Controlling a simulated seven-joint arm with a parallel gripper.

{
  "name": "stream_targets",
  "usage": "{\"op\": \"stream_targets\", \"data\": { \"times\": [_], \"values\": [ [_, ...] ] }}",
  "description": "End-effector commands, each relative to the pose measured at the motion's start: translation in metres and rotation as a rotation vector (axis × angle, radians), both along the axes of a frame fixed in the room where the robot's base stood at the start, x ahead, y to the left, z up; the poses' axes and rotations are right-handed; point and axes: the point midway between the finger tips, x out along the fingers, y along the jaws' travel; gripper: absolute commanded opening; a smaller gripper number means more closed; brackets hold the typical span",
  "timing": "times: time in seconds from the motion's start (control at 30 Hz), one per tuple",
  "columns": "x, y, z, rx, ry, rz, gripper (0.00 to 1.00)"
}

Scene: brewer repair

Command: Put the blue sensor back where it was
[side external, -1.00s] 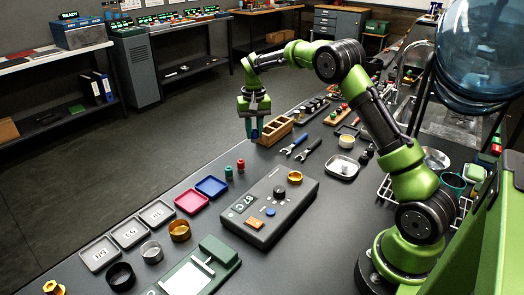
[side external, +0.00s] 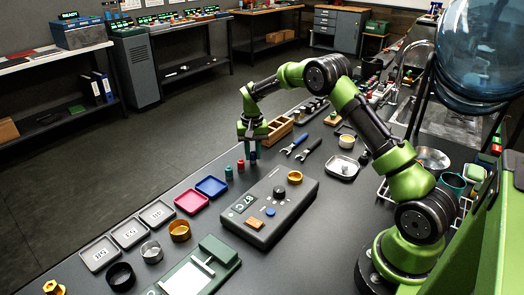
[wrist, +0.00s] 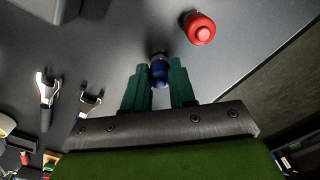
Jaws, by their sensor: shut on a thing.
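My gripper (side external: 252,148) is shut on the blue sensor (wrist: 159,73), which sits between the two green fingers in the wrist view. The sensor's lower end shows dark blue below the fingers in the side view (side external: 253,156). It is close to the counter; I cannot tell whether it touches. The red sensor (side external: 241,165) stands upright just beside it, apart from the fingers, and also shows in the wrist view (wrist: 200,28). The green sensor (side external: 228,173) stands past the red one, so the three form a rough row.
A wooden compartment box (side external: 280,130) stands behind my gripper. Two wrenches (side external: 294,144) (side external: 311,150) lie to its right. A blue tray (side external: 211,186) and a pink tray (side external: 192,202) lie at front left. A grey control box (side external: 268,208) stands in front.

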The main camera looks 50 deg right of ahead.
Motion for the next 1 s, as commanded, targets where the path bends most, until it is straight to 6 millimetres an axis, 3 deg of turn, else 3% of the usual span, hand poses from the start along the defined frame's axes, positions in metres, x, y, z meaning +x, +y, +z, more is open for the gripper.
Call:
{"op": "stream_targets", "data": {
  "times": [0.3,0.33,0.5,0.8,1.0],
  "values": [
    [0.0,0.0,-0.003,0.0,0.0,0.001,0.0],
    [0.0,0.0,-0.003,0.0,0.0,0.001,0.28],
    [0.0,0.0,-0.003,0.0,0.0,0.001,0.51],
    [0.0,0.0,0.0,-0.001,-0.001,0.001,0.51],
    [0.001,0.0,0.028,-0.002,-0.005,0.002,0.51]
  ]
}}
